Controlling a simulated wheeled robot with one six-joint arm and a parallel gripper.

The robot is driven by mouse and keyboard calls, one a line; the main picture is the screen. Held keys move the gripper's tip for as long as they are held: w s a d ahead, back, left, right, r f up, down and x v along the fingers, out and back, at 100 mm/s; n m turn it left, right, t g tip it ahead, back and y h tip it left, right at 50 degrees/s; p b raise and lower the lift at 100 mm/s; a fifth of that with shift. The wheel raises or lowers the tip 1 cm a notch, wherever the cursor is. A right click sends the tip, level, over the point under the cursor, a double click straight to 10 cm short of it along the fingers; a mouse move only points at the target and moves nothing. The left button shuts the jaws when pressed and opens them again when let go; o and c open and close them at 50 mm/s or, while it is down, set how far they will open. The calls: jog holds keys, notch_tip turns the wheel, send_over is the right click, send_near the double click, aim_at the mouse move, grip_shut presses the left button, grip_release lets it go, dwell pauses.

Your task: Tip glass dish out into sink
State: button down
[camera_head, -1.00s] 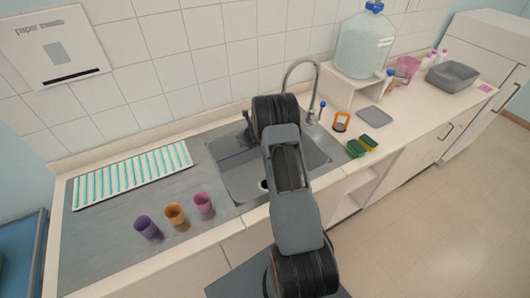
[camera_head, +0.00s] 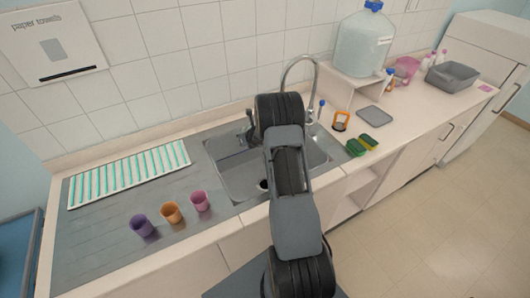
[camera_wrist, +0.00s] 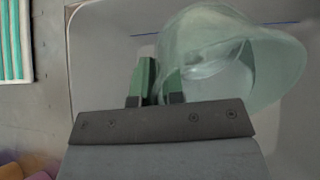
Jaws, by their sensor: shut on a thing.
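The glass dish (camera_wrist: 212,40) is a pale greenish, see-through vessel in the wrist view. My gripper (camera_wrist: 160,82) is shut on its near left wall, with one green finger outside and the other seen through the glass. The dish is tilted, with its wide mouth toward the right. It is held over the sink (camera_wrist: 100,60). In the head view the sink (camera_head: 232,180) is a grey basin set in the counter. My arm hides the dish and my gripper there. I cannot tell whether any liquid is in the dish.
A curved tap (camera_head: 300,62) stands behind the sink. Purple, orange and pink cups (camera_head: 171,213) stand on the drainboard at left, near a striped rack (camera_head: 130,172). Sponges (camera_head: 362,144) and a water jug (camera_head: 364,45) are at right.

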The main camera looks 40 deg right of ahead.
jog(key=shift+s+r+t+b, duration=0.35)
jog(key=shift+t+b, duration=0.55)
jog(key=shift+b, duration=1.25)
jog(key=shift+s+d+r+t+y+b, duration=0.1)
jog(key=shift+s+r+t+y+b, duration=0.2)
jog(key=shift+t+b, duration=0.6)
jog(key=shift+s+d+r+t+b, duration=0.1)
jog(key=shift+r+t+b, duration=0.3)
jog(key=shift+b, duration=0.85)
jog(key=shift+s+r+t+b, duration=0.1)
jog(key=shift+s+t+b, duration=0.35)
jog(key=shift+b, duration=0.15)
jog(key=shift+s+d+t+b, duration=0.15)
jog(key=shift+s+t+b, duration=0.2)
jog(key=shift+b, duration=0.15)
jog(key=shift+s+r, duration=0.15)
jog(key=shift+r, duration=0.05)
jog(key=shift+b, duration=0.45)
jog(key=shift+s+t+b, duration=0.1)
jog(key=shift+t+b, duration=0.2)
jog(key=shift+b, duration=0.65)
